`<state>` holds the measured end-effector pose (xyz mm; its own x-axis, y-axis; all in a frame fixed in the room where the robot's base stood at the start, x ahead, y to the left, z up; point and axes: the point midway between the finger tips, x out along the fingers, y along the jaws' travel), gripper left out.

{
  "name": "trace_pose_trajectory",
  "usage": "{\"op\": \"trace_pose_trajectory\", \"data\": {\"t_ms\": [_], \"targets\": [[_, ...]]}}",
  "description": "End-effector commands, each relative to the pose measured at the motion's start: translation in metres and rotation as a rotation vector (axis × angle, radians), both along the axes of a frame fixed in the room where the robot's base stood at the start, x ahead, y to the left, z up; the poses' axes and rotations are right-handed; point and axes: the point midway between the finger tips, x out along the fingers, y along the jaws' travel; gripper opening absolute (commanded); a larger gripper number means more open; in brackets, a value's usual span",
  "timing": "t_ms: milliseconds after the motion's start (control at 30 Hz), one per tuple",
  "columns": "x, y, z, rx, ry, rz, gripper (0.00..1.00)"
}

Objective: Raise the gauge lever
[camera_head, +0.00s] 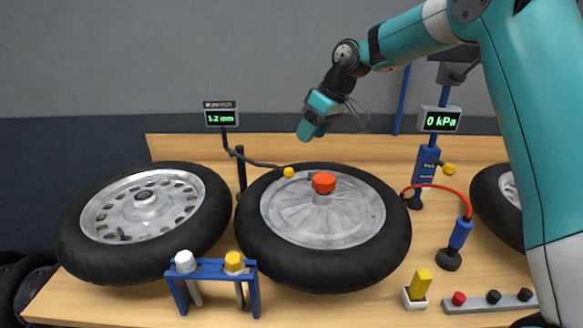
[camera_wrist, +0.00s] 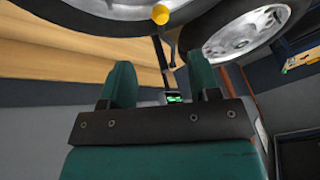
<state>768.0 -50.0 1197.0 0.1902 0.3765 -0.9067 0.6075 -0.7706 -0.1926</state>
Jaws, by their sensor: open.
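The gauge (camera_head: 221,115) is a dark post with a small green display, standing between the two left wheels. Its thin black lever (camera_head: 262,162) slopes down to the right and ends in a yellow ball (camera_head: 289,172) at the rim of the middle wheel. My gripper (camera_head: 309,130) is above and behind that wheel, up and right of the ball, apart from it. In the wrist view my gripper's two teal fingers (camera_wrist: 163,78) are spread with nothing held. The yellow ball (camera_wrist: 161,14) and the green display (camera_wrist: 174,98) show there beyond the fingers.
The middle wheel (camera_head: 373,249) has a red cap (camera_head: 323,183) at its hub. Another wheel (camera_head: 72,245) lies left. A blue post with a 0 kPa display (camera_head: 440,121) stands right. A blue rack (camera_head: 212,270) and a button strip (camera_head: 487,301) are in front. The air around my gripper is clear.

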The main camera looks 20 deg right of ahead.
Motion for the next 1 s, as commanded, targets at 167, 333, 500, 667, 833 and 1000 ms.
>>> {"op": "trace_pose_trajectory", "data": {"t_ms": [167,333,500,667,833,1000], "targets": [[0.007,0.017,-0.037,-0.001,0.005,0.002,0.56],[0.014,0.031,-0.07,0.0,0.004,0.002,0.56],[0.02,0.041,-0.095,-0.001,0.002,0.002,0.56],[0.022,0.045,-0.107,-0.001,0.001,0.0,0.56],[0.023,0.046,-0.11,-0.001,-0.001,0.0,0.56],[0.023,0.046,-0.11,-0.001,-0.001,0.0,0.52]]}}
